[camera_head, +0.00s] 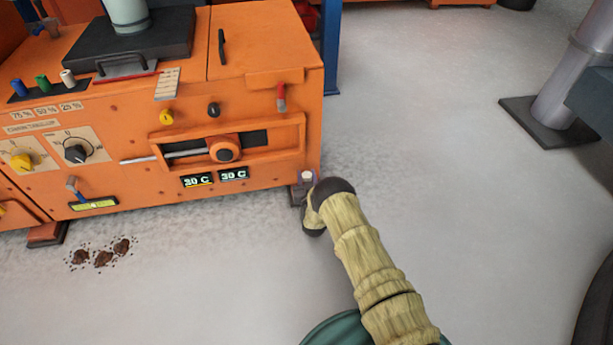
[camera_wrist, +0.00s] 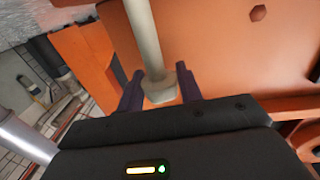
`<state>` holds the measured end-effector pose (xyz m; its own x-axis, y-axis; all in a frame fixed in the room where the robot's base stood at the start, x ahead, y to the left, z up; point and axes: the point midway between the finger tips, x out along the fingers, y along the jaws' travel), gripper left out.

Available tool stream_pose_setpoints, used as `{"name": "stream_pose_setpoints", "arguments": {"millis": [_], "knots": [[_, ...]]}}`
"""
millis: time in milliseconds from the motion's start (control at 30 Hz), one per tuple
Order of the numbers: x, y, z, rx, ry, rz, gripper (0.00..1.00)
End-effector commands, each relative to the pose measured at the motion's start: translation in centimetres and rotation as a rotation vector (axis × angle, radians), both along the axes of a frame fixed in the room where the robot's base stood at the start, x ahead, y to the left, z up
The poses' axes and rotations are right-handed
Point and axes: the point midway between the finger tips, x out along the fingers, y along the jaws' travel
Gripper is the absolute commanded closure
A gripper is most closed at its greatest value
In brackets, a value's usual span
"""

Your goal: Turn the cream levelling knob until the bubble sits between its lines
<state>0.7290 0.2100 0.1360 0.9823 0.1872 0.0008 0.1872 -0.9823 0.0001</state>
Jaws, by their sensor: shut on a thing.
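The cream knob (camera_wrist: 160,92) sits at the end of a pale rod, between the two dark purple fingers of my gripper (camera_wrist: 157,90). My gripper is shut on it. In the head view the knob (camera_head: 307,175) is a small cream spot low at the machine's front right corner, with my gripper (camera_head: 306,179) around it and partly hidden by my arm. A yellow-green level window (camera_head: 94,204) is low on the front of the orange machine (camera_head: 120,130). The bubble and its lines are too small to read.
Brown clumps (camera_head: 103,255) lie on the floor at left. A grey post (camera_head: 575,75) stands at right. The floor between is clear.

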Motion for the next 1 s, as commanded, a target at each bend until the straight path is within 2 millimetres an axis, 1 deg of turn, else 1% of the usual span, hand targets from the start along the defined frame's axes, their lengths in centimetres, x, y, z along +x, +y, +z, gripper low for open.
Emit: {"name": "stream_pose_setpoints", "arguments": {"millis": [133,167,233,267,533,667,767,867,1000], "knots": [[0.0,0.0,-0.1,0.000,0.002,-0.002,0.87],[0.0,0.0,-0.1,0.000,0.002,-0.002,0.60],[0.0,0.0,-0.1,0.000,0.002,-0.002,0.47],[0.0,0.0,-0.1,0.000,0.002,-0.002,0.45],[-0.1,0.0,0.0,0.000,0.001,-0.002,0.45],[-0.6,-0.1,0.1,-0.001,0.003,-0.002,0.45],[-1.5,-0.3,0.2,-0.001,0.004,-0.002,0.45],[-3.0,-0.5,0.4,-0.002,0.006,-0.001,0.45],[-5.5,-1.0,0.4,-0.002,0.006,-0.001,0.45]]}}
